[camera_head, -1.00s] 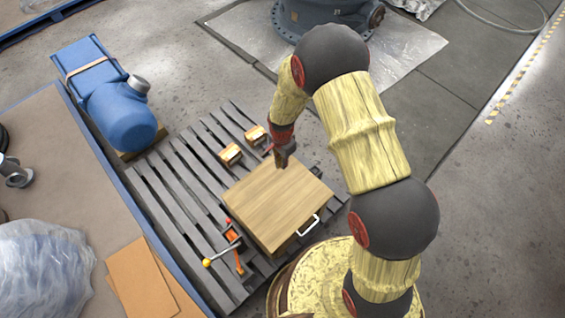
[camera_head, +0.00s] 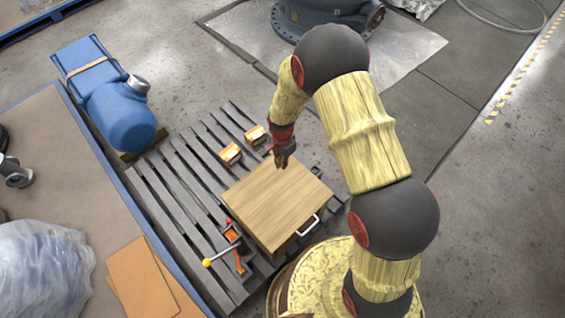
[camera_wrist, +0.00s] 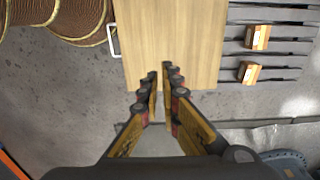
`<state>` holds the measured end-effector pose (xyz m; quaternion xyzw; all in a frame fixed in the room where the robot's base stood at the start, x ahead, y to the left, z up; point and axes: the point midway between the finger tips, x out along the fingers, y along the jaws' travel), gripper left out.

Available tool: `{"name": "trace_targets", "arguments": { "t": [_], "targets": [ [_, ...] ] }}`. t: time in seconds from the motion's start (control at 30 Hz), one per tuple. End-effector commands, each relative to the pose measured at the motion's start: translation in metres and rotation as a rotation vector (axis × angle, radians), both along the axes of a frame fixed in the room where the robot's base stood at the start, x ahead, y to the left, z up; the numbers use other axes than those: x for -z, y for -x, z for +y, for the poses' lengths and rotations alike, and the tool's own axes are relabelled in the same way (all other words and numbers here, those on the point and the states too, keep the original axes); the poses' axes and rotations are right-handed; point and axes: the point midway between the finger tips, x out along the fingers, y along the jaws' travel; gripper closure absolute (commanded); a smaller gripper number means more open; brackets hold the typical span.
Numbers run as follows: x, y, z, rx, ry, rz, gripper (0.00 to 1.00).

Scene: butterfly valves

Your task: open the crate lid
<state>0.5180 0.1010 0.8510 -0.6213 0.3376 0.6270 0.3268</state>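The wooden crate (camera_head: 276,205) sits on a grey slatted pallet, its flat lid closed. A pale handle (camera_head: 308,226) is on its front right side. In the wrist view the crate lid (camera_wrist: 170,35) fills the upper middle, and the handle (camera_wrist: 114,40) is at its left edge. My gripper (camera_head: 281,160) is over the far edge of the lid in the head view. In the wrist view my gripper (camera_wrist: 160,75) has its two fingers apart with a narrow gap and nothing between them. Whether the fingertips touch the lid is unclear.
Two small boxes (camera_head: 231,154) (camera_head: 255,134) lie on the pallet (camera_head: 180,185) beyond the crate. An orange lever valve (camera_head: 234,240) with a yellow knob stands left of the crate. A blue motor (camera_head: 120,112) is at the upper left.

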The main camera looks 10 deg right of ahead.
Motion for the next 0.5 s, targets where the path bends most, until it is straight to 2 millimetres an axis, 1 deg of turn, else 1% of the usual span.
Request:
{"name": "trace_targets", "arguments": {
  "t": [0.07,0.33,0.5],
  "targets": [
    [0.0000,0.0000,0.0000,0.000,0.000,0.000,0.89],
    [0.0000,0.0000,0.0000,0.000,0.000,0.000,0.74],
    [0.0000,0.0000,0.0000,0.000,0.000,0.000,0.73]
  ]
}}
